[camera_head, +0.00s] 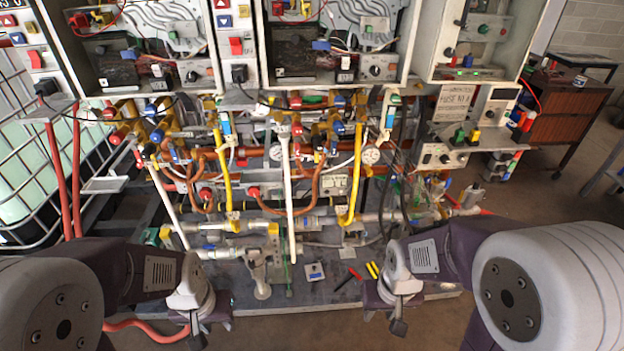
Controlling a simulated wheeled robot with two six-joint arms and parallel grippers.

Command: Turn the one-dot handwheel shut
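Several small red knobs or handwheels show on the pipework, among them one at the left (205,194) and one further right (253,192). Dot marks are too small to make out, so I cannot tell which handwheel has one dot. My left gripper (197,332) hangs low in front of the bench, left of centre, apart from the pipes. My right gripper (398,322) hangs low in front of the bench, right of centre, also touching nothing visible. Their fingers are small and seen from above, so their opening is unclear.
Open heater cabinets (335,45) stand above dense yellow, white and copper pipes. A grey bench (300,296) carries a small plate with a blue part (315,271) and a red-and-black tool (348,279). A caged white tank (35,150) is at left, a brown cabinet (562,112) at right.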

